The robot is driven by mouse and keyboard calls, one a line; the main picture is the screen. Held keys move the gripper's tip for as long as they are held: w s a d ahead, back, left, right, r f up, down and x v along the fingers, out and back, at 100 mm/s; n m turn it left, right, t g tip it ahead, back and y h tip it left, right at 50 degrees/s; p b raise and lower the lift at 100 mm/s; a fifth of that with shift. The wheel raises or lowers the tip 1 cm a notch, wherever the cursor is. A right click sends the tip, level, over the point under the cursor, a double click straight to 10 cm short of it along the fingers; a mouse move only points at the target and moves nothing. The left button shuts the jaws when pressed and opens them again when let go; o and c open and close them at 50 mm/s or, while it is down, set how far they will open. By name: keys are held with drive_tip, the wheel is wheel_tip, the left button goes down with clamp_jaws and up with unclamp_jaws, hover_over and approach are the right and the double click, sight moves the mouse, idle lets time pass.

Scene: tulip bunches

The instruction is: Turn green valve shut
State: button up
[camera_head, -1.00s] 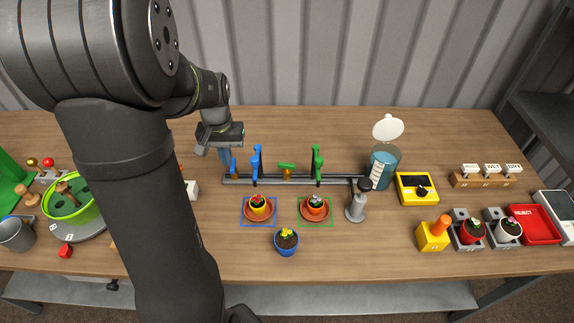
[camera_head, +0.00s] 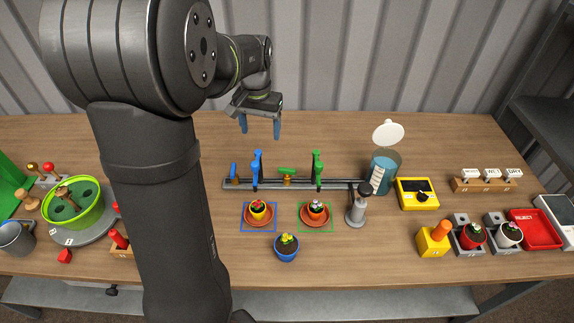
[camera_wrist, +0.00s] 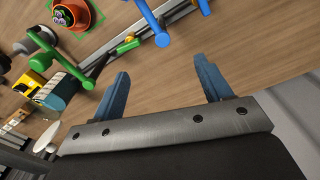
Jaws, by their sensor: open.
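A grey pipe rail (camera_head: 335,184) on the table carries a blue valve handle (camera_head: 234,171) at its left end and a green valve handle (camera_head: 287,171) to the right of it. A tall blue tap (camera_head: 256,169) and a tall green tap (camera_head: 318,169) stand on the same rail. The green valve handle lies across its brass body in the head view and also shows in the wrist view (camera_wrist: 127,46). My gripper (camera_head: 260,130) is open and empty, with blue fingers, above and behind the rail. It also shows in the wrist view (camera_wrist: 165,85), apart from the valves.
Potted tulips stand on saucers in a blue square (camera_head: 245,227) and a green square (camera_head: 303,225). A blue pot (camera_head: 286,248) stands in front. A teal jug (camera_head: 384,172) and grey bottle (camera_head: 357,207) flank the rail's right end.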

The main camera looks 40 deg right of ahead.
wheel_tip(320, 180, up, 4)
drive_tip(key=n, duration=0.1)
hover_over(287, 169)
wheel_tip(287, 169, down, 18)
drive_tip(key=shift+r, duration=0.2)
drive_tip(key=c, duration=1)
